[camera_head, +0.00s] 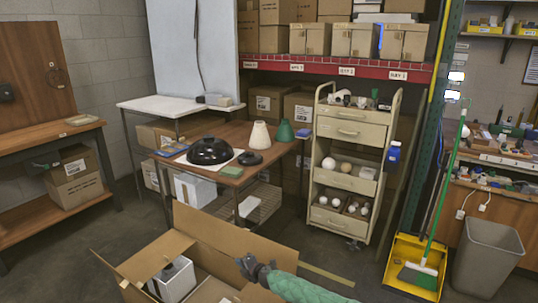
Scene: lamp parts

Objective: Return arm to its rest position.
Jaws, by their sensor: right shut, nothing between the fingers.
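My right gripper (241,262) is at the bottom middle of the head view, on a green-sleeved arm that comes in from the lower right. It is shut and empty, and it shows over the open cardboard box (215,232). A white item with a dark strip (174,280) sits in the left part of that box. Part of the box's inside is hidden by my arm. My left gripper is not in view. Lamp parts stand on the brown table: a black dome shade (210,151), a cream cone shade (259,135), a green cone shade (285,131) and a small black round part (250,158).
A beige drawer cart (351,131) with pale bulbs stands behind the box. A yellow tray (405,262) with a broom and a grey bin (487,257) are at right. A wooden workbench (45,145) is at left. Bare floor lies between box and cart.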

